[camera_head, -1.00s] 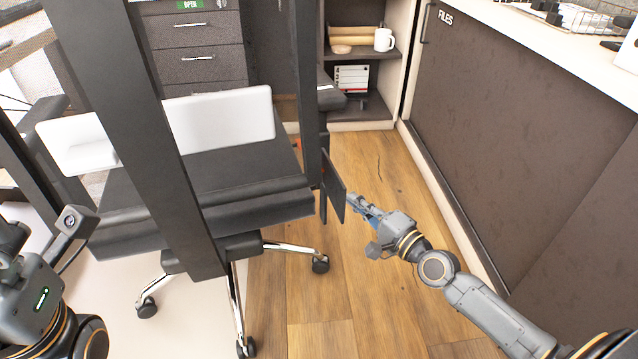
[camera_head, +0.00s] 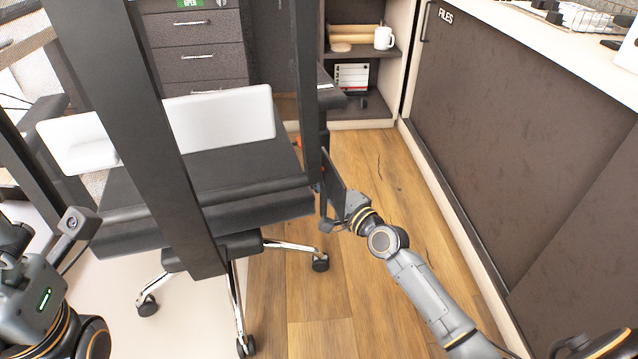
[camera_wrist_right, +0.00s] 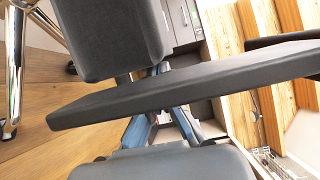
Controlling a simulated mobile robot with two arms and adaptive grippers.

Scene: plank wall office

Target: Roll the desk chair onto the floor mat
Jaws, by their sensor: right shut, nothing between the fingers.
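The desk chair has a dark seat (camera_head: 235,180) above a chrome star base with black castors. One castor is on the light floor mat (camera_head: 105,305) at the lower left, and the right castor is on the wood floor. My right gripper (camera_head: 337,198) is shut and empty at the chair's right side, close against a dark armrest part that hides its tips. In the right wrist view, a dark padded bar (camera_wrist_right: 200,90) crosses in front of my blue-grey fingers (camera_wrist_right: 163,75). My left arm is at the lower left edge; its fingers cannot be made out.
Dark uprights cross the view in front of the seat. A white panel (camera_head: 222,118) shows behind them. A dark cabinet (camera_head: 510,130) lines the right side, with a shelf holding a mug (camera_head: 383,38) at the back.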

